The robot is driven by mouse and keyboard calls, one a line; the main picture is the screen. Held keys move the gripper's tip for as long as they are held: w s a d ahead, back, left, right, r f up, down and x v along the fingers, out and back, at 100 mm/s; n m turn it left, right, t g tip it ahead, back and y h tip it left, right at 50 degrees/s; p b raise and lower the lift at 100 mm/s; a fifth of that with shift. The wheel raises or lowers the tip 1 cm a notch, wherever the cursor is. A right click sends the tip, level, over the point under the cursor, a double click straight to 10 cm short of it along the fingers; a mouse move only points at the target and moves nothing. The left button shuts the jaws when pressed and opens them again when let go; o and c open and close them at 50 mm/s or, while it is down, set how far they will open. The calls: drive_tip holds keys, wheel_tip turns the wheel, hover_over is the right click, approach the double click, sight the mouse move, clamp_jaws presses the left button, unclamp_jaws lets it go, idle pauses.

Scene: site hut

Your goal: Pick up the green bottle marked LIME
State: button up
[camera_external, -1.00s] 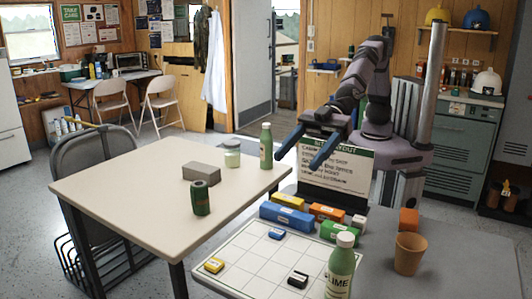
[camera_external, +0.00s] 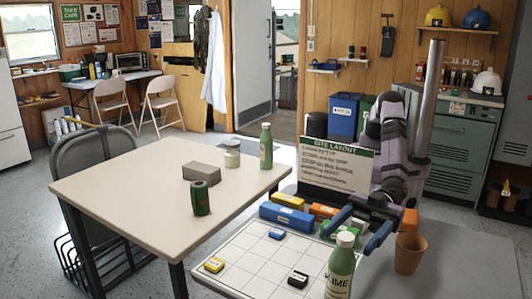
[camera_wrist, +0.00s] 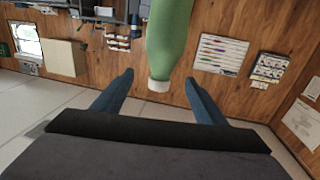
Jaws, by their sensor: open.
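The green bottle marked LIME (camera_external: 341,272) stands upright at the front edge of the gridded board, with a pale cap. Part of its label shows. My gripper (camera_external: 347,243) is open, its two blue fingers reaching forward at about the height of the cap, one on each side in the picture. In the wrist view, a green bottle (camera_wrist: 170,40) with a pale cap hangs upside down in the picture, its cap between and just beyond the fingertips (camera_wrist: 160,76). No label shows there. Nothing is gripped.
A second green bottle (camera_external: 266,148) stands on the cream table (camera_external: 130,175), beside a jar (camera_external: 232,155). Blue (camera_external: 286,216), yellow and orange blocks line the back of the board (camera_external: 250,250). A brown cup (camera_external: 409,254) stands right of the LIME bottle. A layout sign (camera_external: 335,165) stands behind.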

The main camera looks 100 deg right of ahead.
sight(341, 269)
drive_tip(key=shift+f, duration=1.5)
wheel_tip(341, 269, down, 4)
drive_tip(key=shift+r+p, duration=0.2)
drive_tip(key=shift+p, duration=0.1)
drive_tip(key=shift+w+a+f, duration=0.35)
drive_tip(key=shift+w+a, duration=0.05)
drive_tip(key=shift+w, duration=0.15)
drive_tip(key=shift+x, duration=0.85)
drive_tip(key=c, duration=1.1)
